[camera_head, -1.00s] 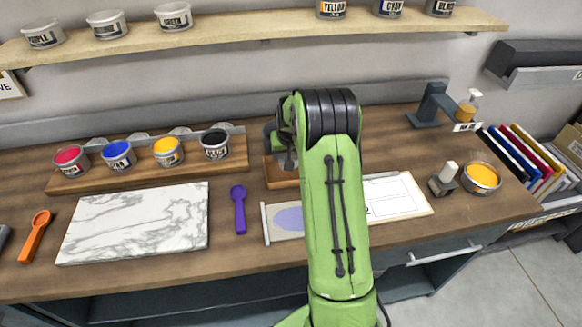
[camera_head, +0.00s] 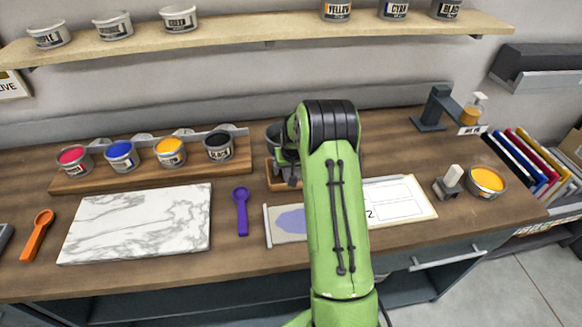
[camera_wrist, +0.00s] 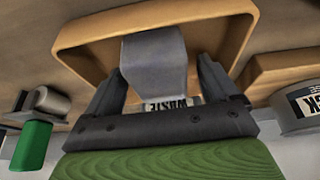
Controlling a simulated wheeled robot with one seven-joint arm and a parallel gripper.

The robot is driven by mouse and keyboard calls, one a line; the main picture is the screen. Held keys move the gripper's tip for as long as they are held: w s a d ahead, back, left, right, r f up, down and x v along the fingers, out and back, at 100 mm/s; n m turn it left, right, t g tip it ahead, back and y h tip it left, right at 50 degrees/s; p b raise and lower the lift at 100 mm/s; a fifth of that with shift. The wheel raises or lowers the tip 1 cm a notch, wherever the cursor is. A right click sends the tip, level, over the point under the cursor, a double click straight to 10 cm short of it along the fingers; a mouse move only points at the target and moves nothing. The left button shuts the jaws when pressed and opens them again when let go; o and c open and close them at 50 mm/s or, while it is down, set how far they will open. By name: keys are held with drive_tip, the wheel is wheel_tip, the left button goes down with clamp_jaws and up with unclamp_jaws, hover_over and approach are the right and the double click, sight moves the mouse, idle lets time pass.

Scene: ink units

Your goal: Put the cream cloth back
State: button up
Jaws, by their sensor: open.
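My gripper (camera_wrist: 156,76) is open in the wrist view, its two dark fingers on either side of a smooth pale grey piece (camera_wrist: 153,58). I cannot tell whether this piece is the cream cloth, and no clearly cream cloth shows elsewhere. The piece lies in front of a shallow wooden tray (camera_wrist: 225,25) with a raised rim. A label reading "WASTE" (camera_wrist: 168,105) shows partly behind the gripper. In the head view the wooden tray (camera_head: 279,180) is mostly hidden by my green arm, and my fingertips cannot be made out there.
Left of the arm are a marble slab (camera_head: 137,223), a purple spoon (camera_head: 241,212) and a wooden rack (camera_head: 110,180) of ink tins. A printed sheet (camera_head: 400,198), a stamp (camera_head: 449,182) and a yellow tin (camera_head: 485,181) are right. A shelf (camera_head: 260,35) runs above.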

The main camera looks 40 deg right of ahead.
drive_tip(key=shift+r+p, duration=0.3)
drive_tip(key=s+a+r+n, duration=0.1)
drive_tip(key=s+a+r, duration=0.35)
drive_tip(key=r, duration=0.55)
drive_tip(key=s+a+r+n, duration=0.1)
drive_tip(key=s+a+r, duration=0.4)
drive_tip(key=r, duration=0.4)
drive_tip(key=s+a+r+n+y, duration=0.1)
drive_tip(key=s+a+r, duration=0.1)
drive_tip(key=s+a, duration=0.5)
drive_tip(key=s+a+r+n+t+y, duration=0.1)
drive_tip(key=s+a, duration=0.6)
drive_tip(key=s, duration=0.7)
drive_tip(key=shift+s+a+r+n, duration=0.2)
drive_tip(key=shift+s+r+n, duration=0.2)
drive_tip(key=shift+r+n, duration=0.2)
